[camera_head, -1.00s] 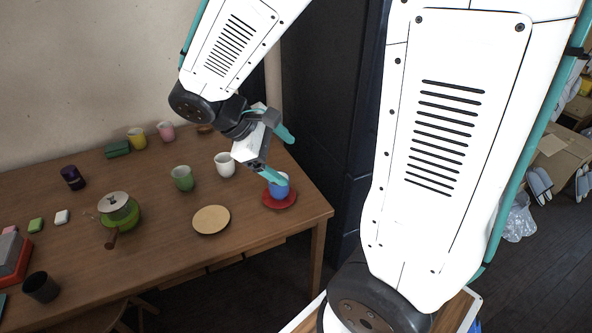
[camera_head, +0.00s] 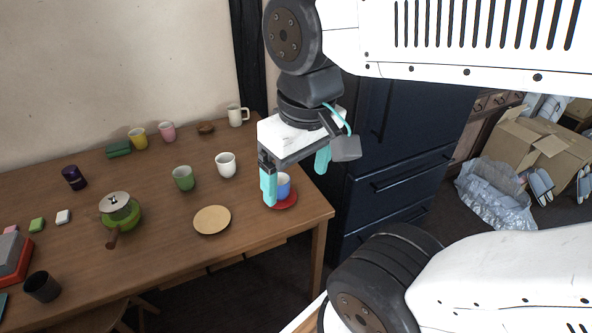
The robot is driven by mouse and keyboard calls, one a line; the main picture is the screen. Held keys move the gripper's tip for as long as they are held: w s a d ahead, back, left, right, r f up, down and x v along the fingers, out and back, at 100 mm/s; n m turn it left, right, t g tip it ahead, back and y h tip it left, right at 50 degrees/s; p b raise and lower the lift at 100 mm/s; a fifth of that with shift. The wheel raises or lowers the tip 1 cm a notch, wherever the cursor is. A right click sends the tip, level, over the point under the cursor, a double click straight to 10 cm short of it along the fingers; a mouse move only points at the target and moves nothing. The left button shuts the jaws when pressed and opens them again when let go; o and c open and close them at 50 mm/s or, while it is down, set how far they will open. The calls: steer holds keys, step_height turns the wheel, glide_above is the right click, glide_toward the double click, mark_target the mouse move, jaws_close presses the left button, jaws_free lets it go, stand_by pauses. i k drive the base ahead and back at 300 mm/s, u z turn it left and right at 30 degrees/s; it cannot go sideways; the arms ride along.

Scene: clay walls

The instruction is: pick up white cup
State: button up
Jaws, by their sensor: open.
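A white cup (camera_head: 226,165) stands upright on the wooden table (camera_head: 160,225), left of my gripper (camera_head: 296,180). A second white cup, a mug with a handle (camera_head: 236,116), stands at the back of the table near the wall corner. My gripper is open and empty, with its two teal fingers apart. It is over the table's right end, and its left finger is in front of part of a blue cup (camera_head: 284,184) on a red saucer (camera_head: 287,203). I cannot tell whether that finger touches the blue cup.
A green cup (camera_head: 184,178) stands left of the white cup, with a tan round plate (camera_head: 212,220) in front. Yellow (camera_head: 138,139) and pink (camera_head: 167,132) cups are behind. Dark drawers (camera_head: 400,180) stand right of the table.

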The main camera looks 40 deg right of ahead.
mark_target(226, 162)
steer(key=u, duration=1)
steer(key=i, duration=0.55)
steer(key=z, duration=2.05)
